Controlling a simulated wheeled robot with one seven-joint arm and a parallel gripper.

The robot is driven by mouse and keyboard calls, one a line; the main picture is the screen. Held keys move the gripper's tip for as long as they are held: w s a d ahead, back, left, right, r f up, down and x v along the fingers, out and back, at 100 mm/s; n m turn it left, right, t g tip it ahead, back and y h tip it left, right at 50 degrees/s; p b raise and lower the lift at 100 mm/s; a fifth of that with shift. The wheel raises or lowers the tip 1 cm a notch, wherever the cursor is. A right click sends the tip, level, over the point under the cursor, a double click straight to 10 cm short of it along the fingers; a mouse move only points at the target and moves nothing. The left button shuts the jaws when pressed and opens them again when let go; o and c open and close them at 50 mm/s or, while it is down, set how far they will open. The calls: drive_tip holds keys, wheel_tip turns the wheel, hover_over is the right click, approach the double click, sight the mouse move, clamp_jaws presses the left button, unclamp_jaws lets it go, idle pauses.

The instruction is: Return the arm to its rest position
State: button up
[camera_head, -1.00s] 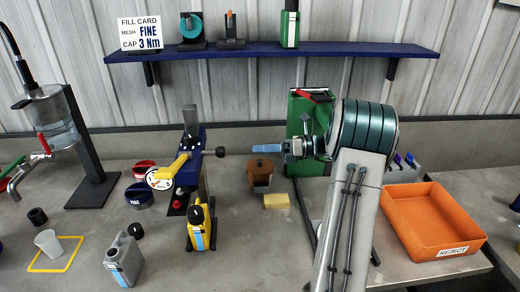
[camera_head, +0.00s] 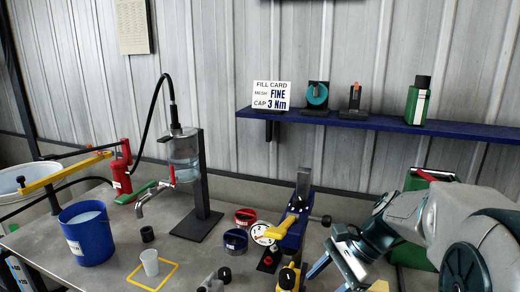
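My arm comes in from the lower right of the head view, its large rounded links at the right edge. It reaches left over the bench to my gripper (camera_head: 335,266), which sits low, just right of the blue stand with the yellow lever and round dial (camera_head: 290,228). The gripper points down and to the left. No held object shows.
A blue shelf (camera_head: 380,122) with the fill card (camera_head: 272,95) runs behind the arm. A green box (camera_head: 412,250) stands partly behind the arm. At left are a blue bucket (camera_head: 88,236), a clear vessel with a tap (camera_head: 184,150) and a white cup (camera_head: 150,262).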

drive_tip(key=s+n+t+h, duration=0.1)
drive_tip(key=s+n+h, duration=0.2)
drive_tip(key=s+n, duration=0.2)
drive_tip(key=s+d+f+n+t+h, duration=0.1)
drive_tip(key=s+n+h, duration=0.3)
drive_tip(key=n, duration=0.4)
drive_tip(key=shift+s+d+f+n+t, duration=0.35)
drive_tip(key=shift+s+t, duration=0.25)
drive_tip(key=shift+s, duration=0.25)
